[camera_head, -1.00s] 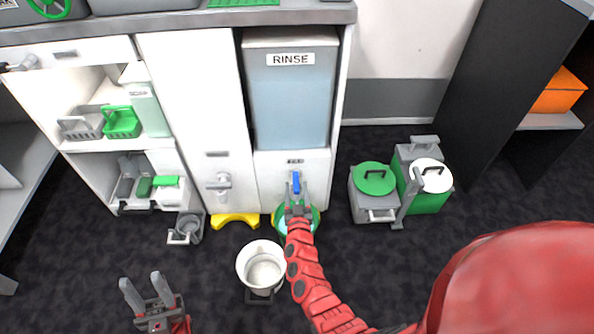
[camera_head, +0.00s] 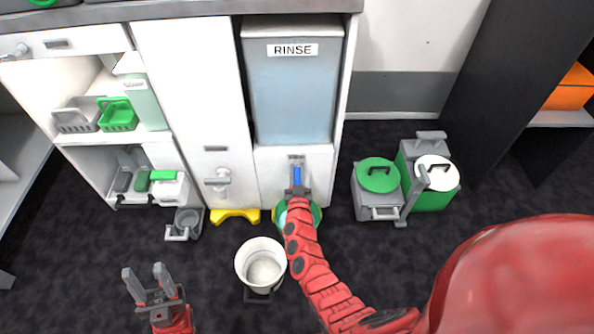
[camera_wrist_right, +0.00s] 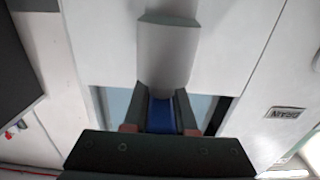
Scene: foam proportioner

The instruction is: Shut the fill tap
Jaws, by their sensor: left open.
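The fill tap (camera_head: 297,174) has a blue handle and sits on the white panel below the tank marked RINSE. The handle points downward in the head view. My right gripper (camera_head: 298,191) is at the handle's lower end. In the right wrist view the blue handle (camera_wrist_right: 161,115) lies between the two dark fingers (camera_wrist_right: 161,108), with no clear gap on either side. The tap's spout is hidden behind my gripper and arm. My left gripper (camera_head: 150,284) is open and empty above the dark floor at lower left, away from the tap.
Below the tap a green-rimmed vessel (camera_head: 314,217) is partly covered by my right arm. A white bucket (camera_head: 261,246) stands left of it. Lidded containers (camera_head: 376,178) stand to the right. A second tap (camera_head: 220,181), grey, is on the panel to the left.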

